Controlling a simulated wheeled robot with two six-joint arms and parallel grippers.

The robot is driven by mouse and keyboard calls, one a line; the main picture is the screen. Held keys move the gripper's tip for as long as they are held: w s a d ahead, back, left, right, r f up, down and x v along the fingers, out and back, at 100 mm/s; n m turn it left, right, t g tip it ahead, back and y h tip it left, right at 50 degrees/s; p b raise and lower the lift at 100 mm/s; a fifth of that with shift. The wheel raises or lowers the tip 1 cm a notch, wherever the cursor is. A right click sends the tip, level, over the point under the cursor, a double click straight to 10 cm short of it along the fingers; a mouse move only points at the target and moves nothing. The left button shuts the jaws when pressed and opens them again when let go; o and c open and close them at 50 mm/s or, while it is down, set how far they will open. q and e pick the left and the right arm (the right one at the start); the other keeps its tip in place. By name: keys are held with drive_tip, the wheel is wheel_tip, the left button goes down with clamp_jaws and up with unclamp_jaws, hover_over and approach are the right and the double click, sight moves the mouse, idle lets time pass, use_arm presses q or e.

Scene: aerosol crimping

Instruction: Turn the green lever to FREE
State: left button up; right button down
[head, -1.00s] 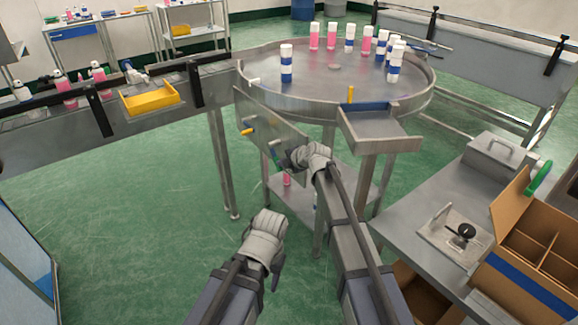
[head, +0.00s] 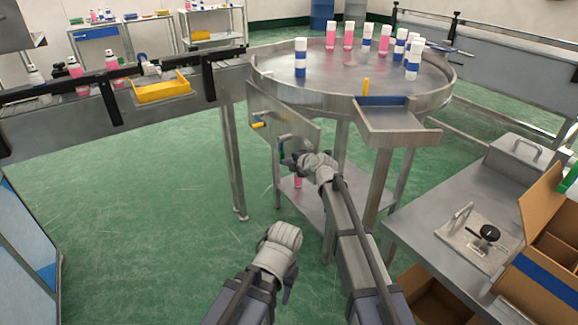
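A grey metal panel (head: 301,128) hangs under the front left rim of the round table. It carries a yellow lever (head: 258,124) at its left and a small dark green lever (head: 282,151) lower down at its middle. My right gripper (head: 291,161) is at the green lever's lower end, its fingers pointing left. It hides part of the lever, and I cannot tell whether it touches or grips it. No FREE marking is legible. My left gripper (head: 287,292) hangs low over the floor, away from the panel; its finger opening does not show clearly.
The round steel table (head: 335,88) carries several white-capped pink and blue-banded cans. A conveyor (head: 60,130) with a yellow tray (head: 162,88) runs in from the left. A bench (head: 425,215) with a cardboard box (head: 540,275) stands at right. Green floor is open at left.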

use_arm(q)
drive_tip(key=shift+f, duration=0.1)
use_arm(e)
drive_tip(key=shift+w+a+f, duration=0.1)
drive_tip(key=shift+w+a, duration=0.1)
idle(0.4)
drive_tip(key=shift+s, duration=0.1)
